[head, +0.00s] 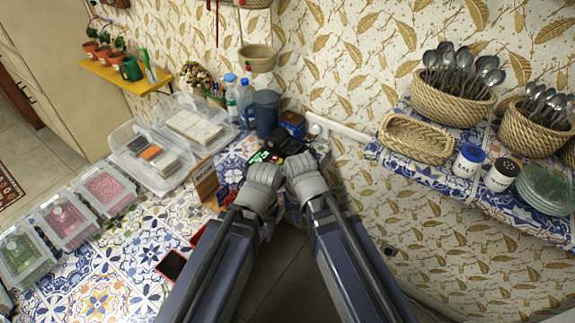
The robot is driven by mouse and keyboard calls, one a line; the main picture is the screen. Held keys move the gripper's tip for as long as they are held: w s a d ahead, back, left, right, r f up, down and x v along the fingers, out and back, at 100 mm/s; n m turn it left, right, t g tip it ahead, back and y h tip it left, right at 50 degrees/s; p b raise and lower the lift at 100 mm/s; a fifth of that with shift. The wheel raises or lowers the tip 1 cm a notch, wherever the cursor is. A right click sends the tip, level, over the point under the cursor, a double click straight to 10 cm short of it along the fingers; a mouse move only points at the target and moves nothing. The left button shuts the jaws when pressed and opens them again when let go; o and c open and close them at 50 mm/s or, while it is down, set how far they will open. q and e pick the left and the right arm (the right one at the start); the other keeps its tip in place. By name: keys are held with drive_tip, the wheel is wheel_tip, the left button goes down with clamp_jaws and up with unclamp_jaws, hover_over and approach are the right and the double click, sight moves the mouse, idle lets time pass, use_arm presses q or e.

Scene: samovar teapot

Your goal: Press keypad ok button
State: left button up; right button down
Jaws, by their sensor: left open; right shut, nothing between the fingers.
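A small dark device with a bright green lit part (259,156), which looks like the keypad, sits at the back corner of the tiled counter. Its buttons are too small and too covered to make out, so I cannot tell the ok button. My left gripper (266,168) is open, right in front of the device and hiding part of it. My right gripper (298,162) is shut and empty, close to the right of the left one. The fingertips of both are hard to see, and I cannot tell whether either touches the device.
A black object (288,140) and a dark blue pitcher (265,112) stand behind the grippers. Bottles (232,98) and clear plastic boxes (150,160) stand to the left. A tiled shelf (440,178) with baskets, jars and plates is at right.

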drive_tip(key=w+a+r+m+t+y, duration=0.1)
drive_tip(key=w+r+m+t+y, duration=0.1)
drive_tip(key=w, duration=1.1)
drive_tip(key=w+r+m+t+y+b, duration=0.1)
drive_tip(key=w+r+m+t+y, duration=0.1)
drive_tip(key=w, duration=1.1)
drive_tip(key=r+m+t, duration=0.1)
drive_tip(key=m+t, duration=0.1)
drive_tip(key=t, duration=0.1)
drive_tip(key=shift+w+a+r+y, duration=0.15)
drive_tip(key=shift+a+r+y, duration=0.1)
drive_tip(key=shift+a+y, duration=0.1)
drive_tip(key=shift+f, duration=0.1)
wheel_tip(320, 180, down, 9)
drive_tip(key=b, duration=0.8)
drive_tip(key=shift+b, duration=0.4)
drive_tip(key=shift+f+b, duration=0.25)
drive_tip(key=shift+b, duration=0.15)
